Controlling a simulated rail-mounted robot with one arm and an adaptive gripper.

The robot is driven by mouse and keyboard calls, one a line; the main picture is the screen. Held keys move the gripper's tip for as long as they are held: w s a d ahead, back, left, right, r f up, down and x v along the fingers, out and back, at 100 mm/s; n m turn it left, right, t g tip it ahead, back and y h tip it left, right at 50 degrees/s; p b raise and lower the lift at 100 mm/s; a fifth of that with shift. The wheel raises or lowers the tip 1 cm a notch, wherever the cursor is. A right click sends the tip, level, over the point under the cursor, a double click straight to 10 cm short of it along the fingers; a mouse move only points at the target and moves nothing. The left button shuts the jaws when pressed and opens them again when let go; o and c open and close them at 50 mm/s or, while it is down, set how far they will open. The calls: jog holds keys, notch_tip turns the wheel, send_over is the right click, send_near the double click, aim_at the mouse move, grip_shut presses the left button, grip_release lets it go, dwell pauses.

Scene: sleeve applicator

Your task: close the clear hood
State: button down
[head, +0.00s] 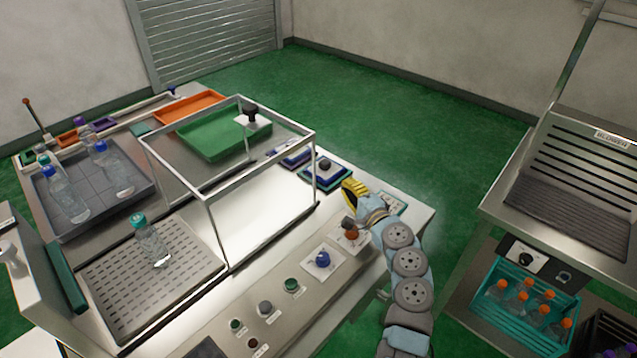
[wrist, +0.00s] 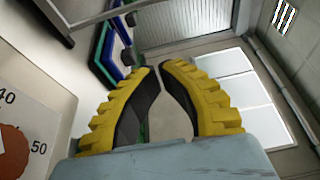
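The clear hood (head: 212,196) is a see-through box with pale metal edges. It stands over a bare steel surface in the middle of the bench in the head view. A black knob (head: 251,110) on a white plate shows at its upper back edge. A teal-capped bottle (head: 150,243) stands on the perforated plate (head: 120,284) to the left, outside the hood. My gripper (head: 350,190), with yellow ribbed fingers, is right of the hood, apart from it.
A control panel with several knobs (head: 292,285) runs along the bench front. Blue and green trays (head: 325,174) lie between the hood and my gripper. A green tray (head: 205,145) and an orange tray (head: 188,108) sit behind the hood. Bottles stand on a grey tray (head: 126,165) at left.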

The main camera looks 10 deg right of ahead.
jog(key=w+a+b, duration=0.3)
jog(key=w+a, duration=0.3)
jog(key=w, duration=0.1)
jog(key=shift+a, duration=0.25)
dwell(1.5)
jog(key=shift+s+r, duration=0.1)
jog(key=shift+s, duration=0.05)
dwell(0.3)
